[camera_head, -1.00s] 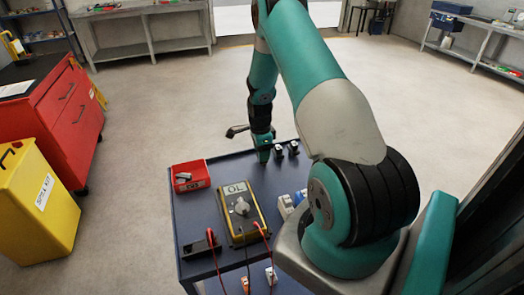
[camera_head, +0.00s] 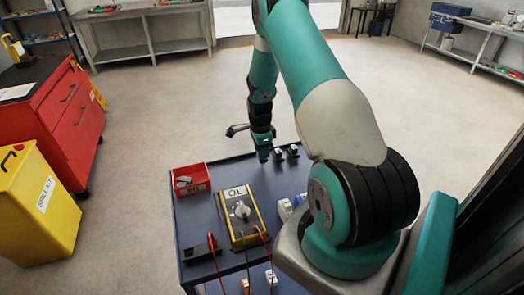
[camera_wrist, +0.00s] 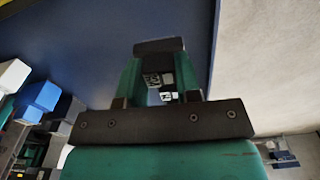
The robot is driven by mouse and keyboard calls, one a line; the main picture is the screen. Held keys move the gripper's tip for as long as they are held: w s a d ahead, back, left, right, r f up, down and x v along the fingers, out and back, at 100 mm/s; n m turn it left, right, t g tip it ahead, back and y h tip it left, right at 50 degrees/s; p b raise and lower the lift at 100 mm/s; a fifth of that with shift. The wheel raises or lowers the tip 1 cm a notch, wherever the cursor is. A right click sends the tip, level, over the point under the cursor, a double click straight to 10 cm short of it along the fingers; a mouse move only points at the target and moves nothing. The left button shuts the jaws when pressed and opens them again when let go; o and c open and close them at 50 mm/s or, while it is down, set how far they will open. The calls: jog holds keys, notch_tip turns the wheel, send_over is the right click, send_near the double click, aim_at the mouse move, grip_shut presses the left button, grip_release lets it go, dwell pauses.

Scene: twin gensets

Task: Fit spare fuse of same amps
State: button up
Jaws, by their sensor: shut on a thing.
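My gripper (camera_head: 264,157) hangs over the far edge of the dark blue cart top (camera_head: 205,212). In the wrist view, its green jaws are shut on a small dark fuse with pale printed marks (camera_wrist: 155,80); its rating is not readable. Two similar small black-and-white pieces, probably fuses, stand just right of the gripper: one nearer (camera_head: 279,153), one farther right (camera_head: 293,151). A yellow meter (camera_head: 240,215) reading "OL" lies on the cart. A red box (camera_head: 191,179) with a small pale item inside sits at the cart's left.
A black block (camera_head: 201,249) with a red lead lies left of the meter. Blue-and-white pieces (camera_head: 286,209) stand right of the meter, near my arm. A yellow spill kit bin (camera_head: 40,205) and red tool cabinet (camera_head: 50,115) stand left. The floor beyond is clear.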

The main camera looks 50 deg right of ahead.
jog(key=shift+r+p, duration=1.9)
jog(key=shift+r, duration=1.1)
